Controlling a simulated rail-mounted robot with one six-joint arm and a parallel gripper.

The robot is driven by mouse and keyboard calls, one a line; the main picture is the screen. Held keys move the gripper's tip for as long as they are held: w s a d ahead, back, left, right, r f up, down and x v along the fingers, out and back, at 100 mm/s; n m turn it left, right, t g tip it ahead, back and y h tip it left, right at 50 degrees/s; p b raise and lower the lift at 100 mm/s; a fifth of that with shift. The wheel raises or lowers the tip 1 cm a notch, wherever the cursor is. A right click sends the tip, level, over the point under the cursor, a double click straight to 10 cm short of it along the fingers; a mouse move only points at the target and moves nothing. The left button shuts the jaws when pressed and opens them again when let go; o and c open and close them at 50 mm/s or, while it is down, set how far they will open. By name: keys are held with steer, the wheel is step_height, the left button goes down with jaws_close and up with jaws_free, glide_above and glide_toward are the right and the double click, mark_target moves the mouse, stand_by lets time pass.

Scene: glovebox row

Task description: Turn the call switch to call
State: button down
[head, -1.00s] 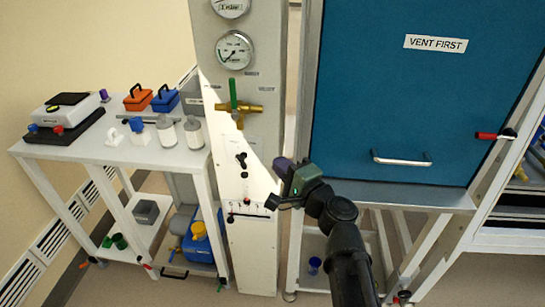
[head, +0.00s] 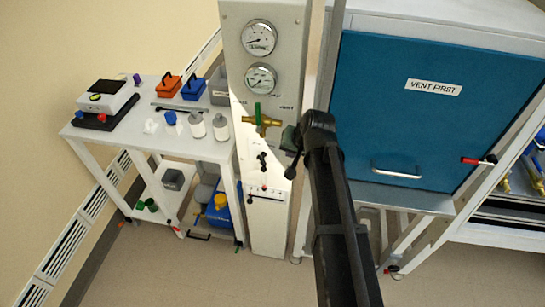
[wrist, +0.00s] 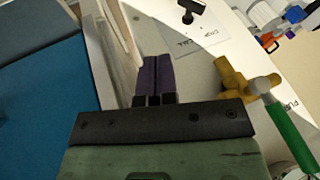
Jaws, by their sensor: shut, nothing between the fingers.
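The control column (head: 262,100) stands left of the blue door in the head view. A black knob (head: 262,158) is on its front below the brass valve; I take it to be the call switch. The wrist view shows a black handle (wrist: 189,12) at the top, beside a small label that seems to include "CALL"; its setting is unclear. My gripper (wrist: 153,78) has purple fingers, closed together and empty, apart from the handle.
A brass valve with a green lever (head: 259,118) sticks out of the column close to my gripper; it also shows in the wrist view (wrist: 232,82). Two gauges (head: 259,40) are above. The blue door (head: 430,110) is at right, a loaded white bench (head: 125,135) at left.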

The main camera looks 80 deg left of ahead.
mark_target(262, 161)
steer(key=s+b+x, duration=0.1)
steer(key=b+x, duration=0.2)
steer(key=x, duration=0.1)
steer(key=b+x, duration=0.4)
steer(key=s+b+x, duration=0.1)
steer(key=b+x, duration=0.2)
steer(key=x, duration=0.2)
steer(key=shift+s+r+b, duration=0.3)
steer(key=shift+s+r, duration=0.05)
steer(key=shift+w+f+b, duration=0.1)
steer(key=shift+f+b, duration=0.1)
steer(key=shift+b, duration=0.1)
